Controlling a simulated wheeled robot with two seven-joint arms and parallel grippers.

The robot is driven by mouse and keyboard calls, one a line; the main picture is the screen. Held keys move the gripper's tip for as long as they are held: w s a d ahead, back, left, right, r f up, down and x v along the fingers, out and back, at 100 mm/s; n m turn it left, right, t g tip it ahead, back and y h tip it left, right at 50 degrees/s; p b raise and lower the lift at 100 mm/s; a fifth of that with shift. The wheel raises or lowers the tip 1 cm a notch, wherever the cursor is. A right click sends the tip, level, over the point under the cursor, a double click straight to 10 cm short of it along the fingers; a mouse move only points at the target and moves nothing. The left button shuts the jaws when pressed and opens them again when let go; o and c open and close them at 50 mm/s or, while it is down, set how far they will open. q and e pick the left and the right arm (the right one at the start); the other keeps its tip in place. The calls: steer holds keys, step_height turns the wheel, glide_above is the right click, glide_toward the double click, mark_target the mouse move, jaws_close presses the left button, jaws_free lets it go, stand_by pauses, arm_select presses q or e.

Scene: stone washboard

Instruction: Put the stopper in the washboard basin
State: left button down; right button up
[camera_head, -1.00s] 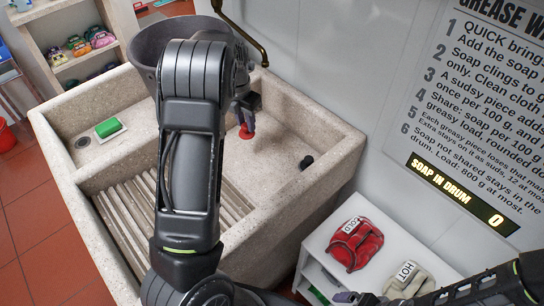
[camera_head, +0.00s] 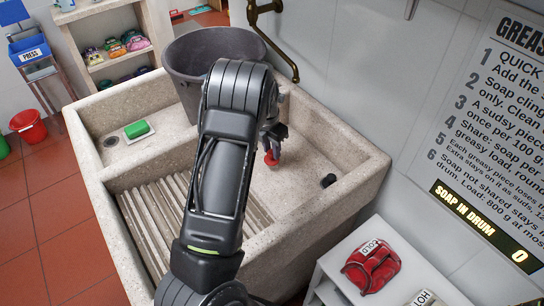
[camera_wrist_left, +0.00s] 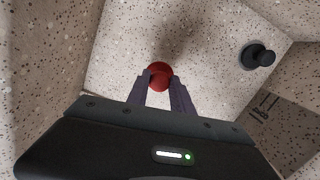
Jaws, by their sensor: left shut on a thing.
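The stone washboard basin (camera_head: 365,170) has a deep right compartment beside its ribbed washboard (camera_head: 155,215). My left gripper (camera_head: 272,146) reaches down into this compartment, shut on a small round red stopper (camera_head: 271,159). In the left wrist view the red stopper (camera_wrist_left: 160,70) sits between the fingertips of the gripper (camera_wrist_left: 160,86), over the pale basin floor. I cannot tell whether it touches the floor. A black plug-like piece with a knob (camera_wrist_left: 258,55) is at the floor's side; it also shows in the head view (camera_head: 328,181). My right gripper is out of view.
A grey bucket (camera_head: 185,62) stands on the basin's back part. A red bag (camera_head: 370,268) sits on a white shelf at the lower right. The wall (camera_head: 350,85) borders the basin.

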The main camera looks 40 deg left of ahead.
mark_target(271, 152)
arm_select(q)
steer(key=shift+f, duration=1.9)
steer(key=c, duration=1.1)
jaws_free()
steer(key=shift+f, duration=0.1)
steer(key=r, duration=0.4)
steer(key=s+r, duration=0.1)
steer(key=r, duration=0.7)
steer(key=shift+s+r, duration=0.1)
steer(key=shift+s, duration=0.15)
